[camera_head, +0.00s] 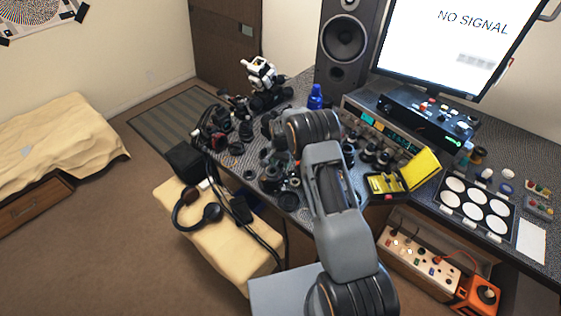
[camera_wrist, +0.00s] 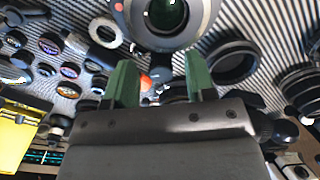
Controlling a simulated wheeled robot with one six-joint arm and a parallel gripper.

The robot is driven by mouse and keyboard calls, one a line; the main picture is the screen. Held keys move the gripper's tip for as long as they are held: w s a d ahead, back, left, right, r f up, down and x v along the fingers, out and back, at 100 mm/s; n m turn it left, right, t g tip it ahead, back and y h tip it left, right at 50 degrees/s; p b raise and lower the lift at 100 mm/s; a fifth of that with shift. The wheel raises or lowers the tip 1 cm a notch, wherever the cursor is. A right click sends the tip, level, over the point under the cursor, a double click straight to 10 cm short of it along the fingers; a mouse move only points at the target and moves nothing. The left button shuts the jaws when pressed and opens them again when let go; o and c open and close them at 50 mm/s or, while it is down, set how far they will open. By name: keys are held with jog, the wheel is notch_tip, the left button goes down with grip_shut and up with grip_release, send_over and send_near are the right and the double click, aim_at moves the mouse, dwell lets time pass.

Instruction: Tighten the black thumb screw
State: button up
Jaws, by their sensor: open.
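My gripper (camera_wrist: 160,72) is open in the wrist view, its two green fingers spread apart with nothing clamped between them. A grey lens body (camera_wrist: 185,36) with a dark greenish glass and a red dot lies just beyond the fingertips, at the top edge of the view. Small metal and orange parts (camera_wrist: 146,82) show between the fingers, partly hidden by the gripper body. I cannot pick out the black thumb screw with certainty in either view. In the head view my arm covers part of the lens area, and the gripper cannot be made out.
Black lens rings (camera_wrist: 232,62) lie right of the fingers, and several small lens parts lie at left. On the desk, a yellow open case (camera_head: 422,168), a blue bottle (camera_head: 315,97), a speaker (camera_head: 347,45) and a white-disc tray (camera_head: 451,208) stand around my arm. The desk is crowded.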

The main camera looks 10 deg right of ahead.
jog(key=c, duration=0.9)
jog(key=shift+f+m+b, duration=0.2)
jog(key=shift+m+b, duration=0.1)
jog(key=shift+b, duration=0.4)
grip_shut()
jog(key=shift+m+b, duration=0.5)
jog(key=shift+b, duration=0.05)
jog(key=shift+r+m+b, duration=0.2)
jog(key=shift+m+b, duration=0.15)
jog(key=shift+m, duration=0.35)
jog(key=o, duration=0.9)
grip_release()
